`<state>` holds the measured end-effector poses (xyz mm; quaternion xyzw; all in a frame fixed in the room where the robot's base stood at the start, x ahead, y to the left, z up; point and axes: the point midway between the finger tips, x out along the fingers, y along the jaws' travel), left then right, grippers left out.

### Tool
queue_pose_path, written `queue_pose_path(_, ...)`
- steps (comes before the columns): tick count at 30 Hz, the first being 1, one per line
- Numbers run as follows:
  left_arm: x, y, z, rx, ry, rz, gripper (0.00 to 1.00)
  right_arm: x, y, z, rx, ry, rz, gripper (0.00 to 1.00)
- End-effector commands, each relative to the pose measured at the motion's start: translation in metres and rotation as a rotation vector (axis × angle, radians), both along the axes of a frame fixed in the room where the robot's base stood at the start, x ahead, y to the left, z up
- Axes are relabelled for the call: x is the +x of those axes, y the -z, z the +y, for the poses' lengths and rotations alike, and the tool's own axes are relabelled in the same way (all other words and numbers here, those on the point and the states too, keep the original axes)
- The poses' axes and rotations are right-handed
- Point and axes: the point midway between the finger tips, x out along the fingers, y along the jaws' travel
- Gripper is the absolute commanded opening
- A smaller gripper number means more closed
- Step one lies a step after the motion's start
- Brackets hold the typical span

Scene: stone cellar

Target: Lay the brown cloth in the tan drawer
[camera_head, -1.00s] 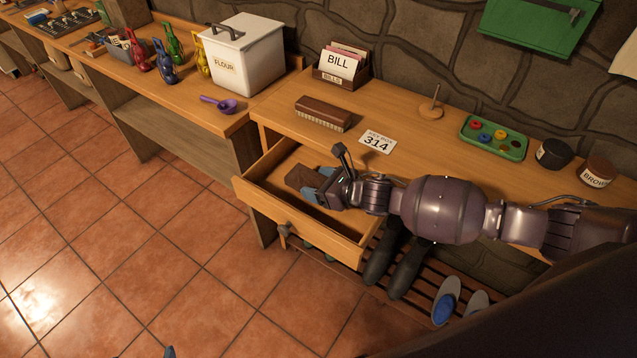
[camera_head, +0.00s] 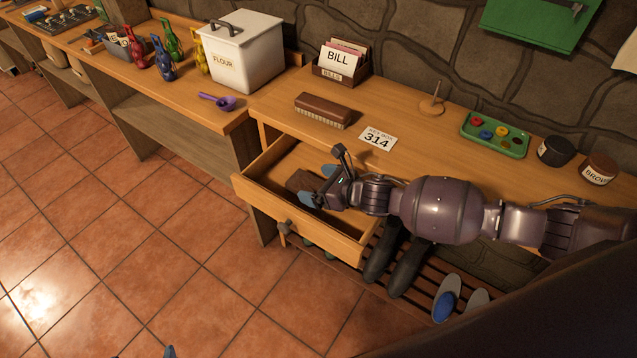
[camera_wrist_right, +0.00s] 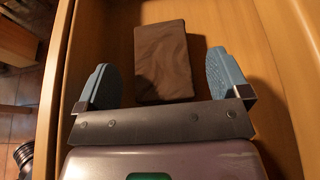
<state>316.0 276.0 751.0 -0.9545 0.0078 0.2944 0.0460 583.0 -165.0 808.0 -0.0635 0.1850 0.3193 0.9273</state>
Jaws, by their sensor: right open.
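The brown cloth (camera_head: 300,180) is a small dark folded rectangle lying in the open tan drawer (camera_head: 345,249). In the right wrist view the cloth (camera_wrist_right: 162,62) lies flat on the floor of the drawer (camera_wrist_right: 225,20). My right gripper (camera_head: 319,184) is inside the drawer opening, open, with its blue fingers spread wide. In the right wrist view its fingers (camera_wrist_right: 165,82) stand on either side of the cloth, with gaps between. Only a blue tip of what seems to be my left gripper (camera_head: 169,352) shows at the bottom edge.
On the desk above the drawer are a brush (camera_head: 323,110), a 314 card (camera_head: 378,139), a bill box (camera_head: 341,66) and a paint tray (camera_head: 495,136). Dark boots (camera_head: 397,265) and slippers (camera_head: 447,298) stand on the slatted rack below. The tiled floor in front is clear.

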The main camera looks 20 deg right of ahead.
Motion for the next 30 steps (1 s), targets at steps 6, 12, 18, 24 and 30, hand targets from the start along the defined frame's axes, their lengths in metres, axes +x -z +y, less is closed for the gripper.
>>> queue_pose_path(6,0.000,-0.004,0.000,0.001,-0.001,-0.001,1.00,0.000,-0.011,0.000,0.001,0.000,-0.003,0.94)
queue_pose_path(12,-0.003,-0.006,0.001,0.001,-0.003,0.002,1.00,-0.021,-0.024,-0.017,-0.002,0.001,0.000,0.94)
queue_pose_path(18,-0.003,-0.012,0.002,0.001,-0.004,-0.002,1.00,-0.050,-0.039,-0.040,-0.002,0.001,0.001,0.94)
queue_pose_path(24,0.000,-0.018,0.001,0.001,-0.003,-0.009,1.00,-0.074,-0.051,-0.058,-0.001,0.001,0.001,0.94)
queue_pose_path(30,0.002,-0.021,0.001,0.001,-0.001,-0.015,1.00,-0.085,-0.057,-0.067,0.000,0.001,0.000,0.94)
